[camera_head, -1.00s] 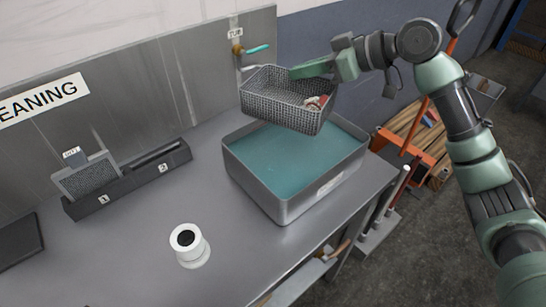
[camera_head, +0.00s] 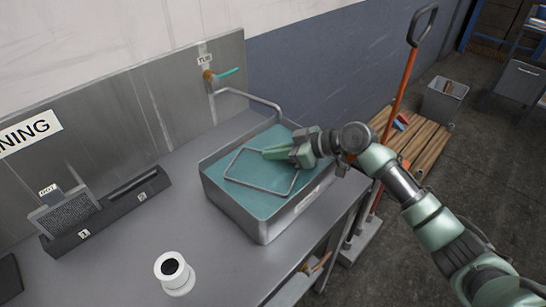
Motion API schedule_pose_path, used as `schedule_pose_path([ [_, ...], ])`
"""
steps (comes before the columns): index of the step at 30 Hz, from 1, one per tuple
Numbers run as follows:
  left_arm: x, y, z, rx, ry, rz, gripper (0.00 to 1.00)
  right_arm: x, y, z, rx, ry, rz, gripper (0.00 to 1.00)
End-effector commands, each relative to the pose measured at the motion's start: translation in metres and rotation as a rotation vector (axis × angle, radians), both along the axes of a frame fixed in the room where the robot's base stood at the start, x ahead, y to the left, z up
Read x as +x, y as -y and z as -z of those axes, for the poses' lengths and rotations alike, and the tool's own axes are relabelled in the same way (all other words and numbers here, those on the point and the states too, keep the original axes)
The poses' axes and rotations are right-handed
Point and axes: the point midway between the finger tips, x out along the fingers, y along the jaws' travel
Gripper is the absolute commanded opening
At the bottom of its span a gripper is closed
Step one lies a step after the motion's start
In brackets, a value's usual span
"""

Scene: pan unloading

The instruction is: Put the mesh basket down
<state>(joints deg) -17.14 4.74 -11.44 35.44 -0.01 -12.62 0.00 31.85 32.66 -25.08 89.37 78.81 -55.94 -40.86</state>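The mesh basket (camera_head: 241,183) is down in the metal tub (camera_head: 267,226). Only its rectangular rim shows, about level with the teal liquid (camera_head: 221,169); its mesh sides and contents are hidden below. My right gripper (camera_head: 268,154) is over the tub at the basket's far right side, with its fingers pointing left just above the liquid. The fingers are at or near the rim, and I cannot tell whether they still grip it. My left gripper is not in view.
A tap with a bent spout (camera_head: 248,96) reaches over the tub's back. A white cup-like holder (camera_head: 173,272) stands on the steel bench (camera_head: 122,228). A numbered black rack (camera_head: 108,213) holds a mesh piece. A red-handled tool (camera_head: 398,90) stands right of the bench.

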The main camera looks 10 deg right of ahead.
Motion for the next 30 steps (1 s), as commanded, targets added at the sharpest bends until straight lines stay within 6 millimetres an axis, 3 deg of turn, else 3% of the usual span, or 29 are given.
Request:
schedule_pose_path([
  [5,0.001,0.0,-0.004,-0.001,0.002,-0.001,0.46,0.0,-0.001,0.021,0.003,-0.001,0.001,0.0],
  [17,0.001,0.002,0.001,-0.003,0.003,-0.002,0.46,0.0,0.0,0.027,0.002,0.0,0.0,0.0],
  [19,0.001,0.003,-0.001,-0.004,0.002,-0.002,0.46,0.0,0.0,0.026,0.001,0.0,0.0,0.22],
  [20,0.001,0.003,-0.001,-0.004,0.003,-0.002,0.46,0.0,0.0,0.026,0.0,-0.001,0.0,0.24],
  [30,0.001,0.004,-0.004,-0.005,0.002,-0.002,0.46,0.0,0.0,0.023,0.001,0.0,0.0,0.24],
])
